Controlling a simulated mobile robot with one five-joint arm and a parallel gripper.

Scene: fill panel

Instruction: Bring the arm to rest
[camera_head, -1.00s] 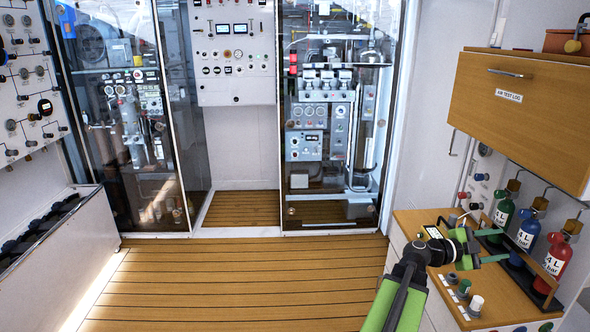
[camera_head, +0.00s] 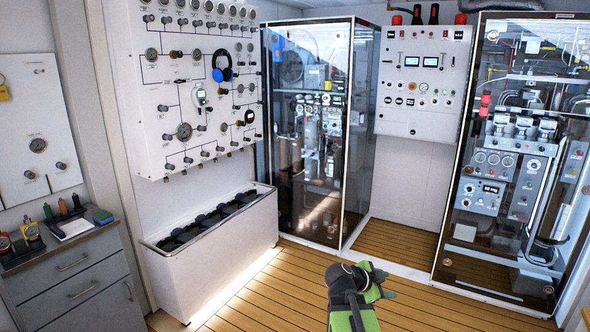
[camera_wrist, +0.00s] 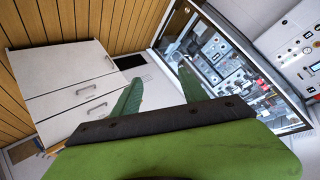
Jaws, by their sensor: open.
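My gripper (camera_head: 376,280) shows at the bottom of the head view, at the end of my green and black arm. It is over the wooden floor, apart from any furniture. In the wrist view its two green fingers (camera_wrist: 158,92) stand apart, with nothing held between them. The fingers look small in the head view.
Plank floor (camera_head: 270,293) is clear around my gripper. A white trough (camera_head: 215,238) stands below the gauge panel (camera_head: 190,90) on the left. Glass cabinets (camera_head: 310,130) (camera_head: 510,160) flank a control panel (camera_head: 422,85). A grey drawer unit (camera_head: 75,280) is at lower left.

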